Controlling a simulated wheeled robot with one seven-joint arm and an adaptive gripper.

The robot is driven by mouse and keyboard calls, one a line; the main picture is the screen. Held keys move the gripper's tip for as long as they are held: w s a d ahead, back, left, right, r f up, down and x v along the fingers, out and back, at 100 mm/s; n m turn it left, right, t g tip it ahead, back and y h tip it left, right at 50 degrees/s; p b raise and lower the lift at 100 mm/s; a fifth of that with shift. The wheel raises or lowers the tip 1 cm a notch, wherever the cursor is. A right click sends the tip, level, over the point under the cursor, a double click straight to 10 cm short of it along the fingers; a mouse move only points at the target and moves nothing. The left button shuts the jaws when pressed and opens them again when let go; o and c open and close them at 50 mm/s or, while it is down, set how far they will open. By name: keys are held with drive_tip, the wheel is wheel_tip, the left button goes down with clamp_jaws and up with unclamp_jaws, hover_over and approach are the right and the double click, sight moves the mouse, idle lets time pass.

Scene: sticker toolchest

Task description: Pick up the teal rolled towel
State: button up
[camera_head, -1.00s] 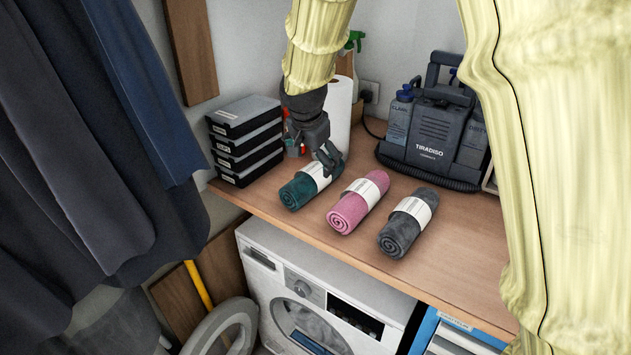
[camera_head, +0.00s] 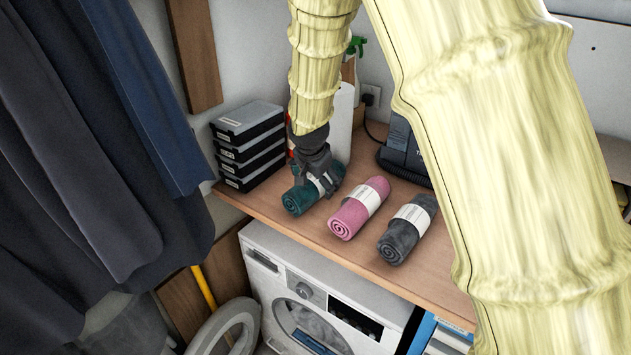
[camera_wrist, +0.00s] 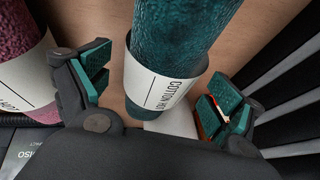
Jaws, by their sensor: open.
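The teal rolled towel (camera_head: 299,199) lies on the wooden counter, the leftmost of three rolled towels, with a white paper band around its middle. In the wrist view the teal towel (camera_wrist: 170,35) and its band lie between my two open fingers, with a gap visible on both sides. My gripper (camera_head: 322,187) is right at the towel from above and hides part of it. In the wrist view my gripper (camera_wrist: 160,90) has one finger on each side of the towel; I see no contact.
A pink rolled towel (camera_head: 348,217) lies close to the right, then a grey one (camera_head: 399,243). Black stacked cases (camera_head: 250,150) stand to the left. A white paper roll (camera_head: 342,125) stands behind. A washing machine (camera_head: 285,290) is below the counter (camera_head: 375,270).

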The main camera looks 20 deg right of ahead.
drive_tip(key=shift+x, duration=0.8)
drive_tip(key=c, duration=1.2)
drive_tip(key=shift+r, duration=0.15)
wheel_tip(320, 180, up, 8)
drive_tip(key=b, duration=0.2)
drive_tip(key=shift+r+b, duration=0.2)
drive_tip(key=shift+b, duration=0.2)
drive_tip(key=shift+r, duration=0.7)
drive_tip(key=shift+s, duration=0.1)
